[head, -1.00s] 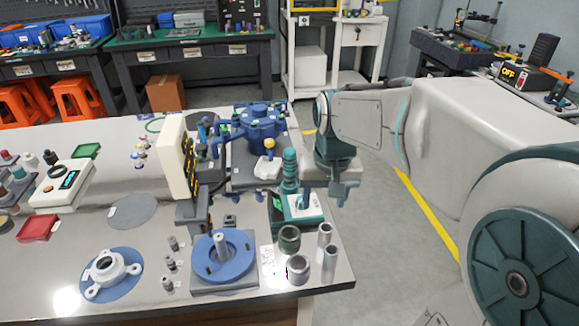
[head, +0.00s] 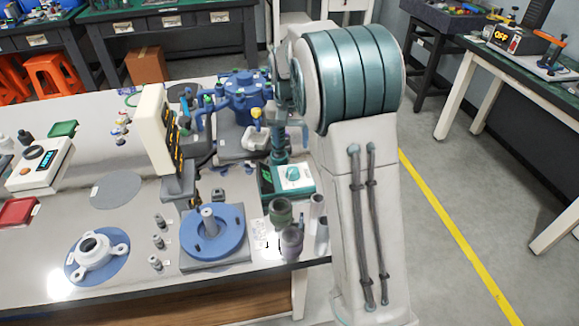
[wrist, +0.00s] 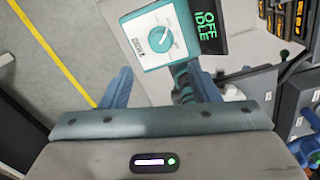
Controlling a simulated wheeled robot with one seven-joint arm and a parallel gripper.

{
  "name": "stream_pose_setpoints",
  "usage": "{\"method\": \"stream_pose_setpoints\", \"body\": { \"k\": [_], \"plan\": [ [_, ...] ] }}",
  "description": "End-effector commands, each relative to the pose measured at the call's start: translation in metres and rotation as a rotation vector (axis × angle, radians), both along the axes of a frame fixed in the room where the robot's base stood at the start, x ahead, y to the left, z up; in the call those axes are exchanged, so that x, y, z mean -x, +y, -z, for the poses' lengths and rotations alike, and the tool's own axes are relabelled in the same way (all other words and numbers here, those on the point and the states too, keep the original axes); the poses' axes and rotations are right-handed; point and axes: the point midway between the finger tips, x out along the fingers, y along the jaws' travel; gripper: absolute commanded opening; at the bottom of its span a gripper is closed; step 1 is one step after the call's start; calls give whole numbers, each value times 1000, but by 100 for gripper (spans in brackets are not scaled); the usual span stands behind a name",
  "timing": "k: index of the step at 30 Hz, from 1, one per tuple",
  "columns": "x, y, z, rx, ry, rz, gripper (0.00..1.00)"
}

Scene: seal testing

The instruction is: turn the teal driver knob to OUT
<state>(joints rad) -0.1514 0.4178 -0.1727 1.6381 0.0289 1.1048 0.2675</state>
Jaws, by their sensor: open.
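The teal-and-white driver box (head: 287,180) stands near the right end of the bench, with its teal knob (head: 292,173) on the white top face. In the wrist view the round teal knob (wrist: 159,40) sits on a white panel with dial marks, too small to read. Beside it a dark display (wrist: 208,27) reads OFF and IDLE in green. My gripper (wrist: 162,86) is open, its two blue fingers apart and empty. The knob lies beyond the fingertips, between their lines, with no contact seen. In the head view my arm hides most of the gripper.
A blue multi-armed fixture (head: 240,95) stands behind the driver. A cream display tower (head: 150,122) stands to its left. Several small cylinders, including a green one (head: 280,212), crowd the bench's front right corner. A blue round fixture (head: 213,235) lies left of them. Floor to the right is open.

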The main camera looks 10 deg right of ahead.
Motion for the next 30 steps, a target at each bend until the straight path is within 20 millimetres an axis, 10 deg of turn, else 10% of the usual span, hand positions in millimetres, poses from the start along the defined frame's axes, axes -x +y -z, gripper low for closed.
{"method": "stream_pose_setpoints", "body": {
  "k": [12,27,30],
  "plan": [
    [2,-1,83,-1,2,-4,55],
    [1,-1,99,-1,-1,-6,55],
    [1,-1,98,-1,-1,-6,27]
  ]
}}
